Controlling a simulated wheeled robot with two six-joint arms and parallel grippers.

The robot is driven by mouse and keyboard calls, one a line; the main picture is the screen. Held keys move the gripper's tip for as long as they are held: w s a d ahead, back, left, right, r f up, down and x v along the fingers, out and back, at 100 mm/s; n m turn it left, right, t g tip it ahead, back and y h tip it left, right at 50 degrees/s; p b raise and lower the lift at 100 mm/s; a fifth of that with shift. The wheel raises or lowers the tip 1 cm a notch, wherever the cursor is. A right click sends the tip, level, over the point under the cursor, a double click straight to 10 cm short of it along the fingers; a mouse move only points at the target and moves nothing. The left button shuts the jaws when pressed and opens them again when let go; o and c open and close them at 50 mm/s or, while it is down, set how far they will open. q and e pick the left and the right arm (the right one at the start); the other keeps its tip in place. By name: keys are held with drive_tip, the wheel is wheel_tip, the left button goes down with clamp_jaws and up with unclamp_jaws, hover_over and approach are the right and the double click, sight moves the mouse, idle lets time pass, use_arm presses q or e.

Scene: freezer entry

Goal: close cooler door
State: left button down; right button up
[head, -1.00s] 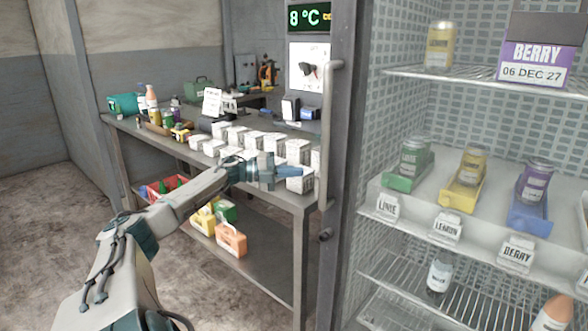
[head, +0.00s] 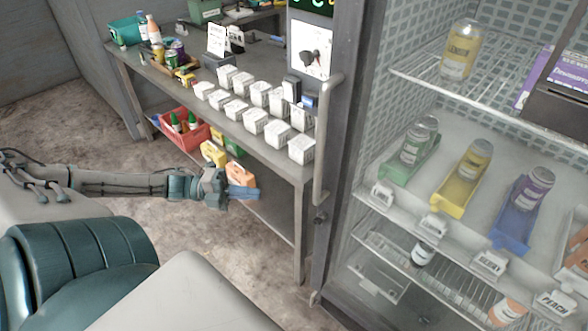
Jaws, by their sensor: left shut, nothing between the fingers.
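The cooler (head: 450,180) fills the right half of the head view, its shelves of jars visible. A dark upright frame (head: 343,70) with a long vertical grey handle (head: 323,145) stands at its left edge. I cannot tell whether the door is fully shut or ajar. My left gripper (head: 243,193) is shut and empty, left of the handle and apart from it, in front of the steel table's lower part. My right gripper is not in view.
A steel table (head: 180,110) left of the cooler bears rows of white boxes (head: 266,94). A red crate (head: 185,130) and an orange carton (head: 240,175) are below. Bare floor (head: 190,235) lies in front. A yellow jar (head: 460,50) stands on the upper shelf.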

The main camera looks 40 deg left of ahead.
use_arm(q)
drive_tip(key=w+a+b+x, duration=0.1)
drive_tip(key=w+b+x, duration=0.1)
drive_tip(key=b+x, duration=0.5)
drive_tip(key=shift+x, duration=2.7)
drive_tip(key=shift+w+a, duration=0.1)
drive_tip(key=shift+a, duration=0.05)
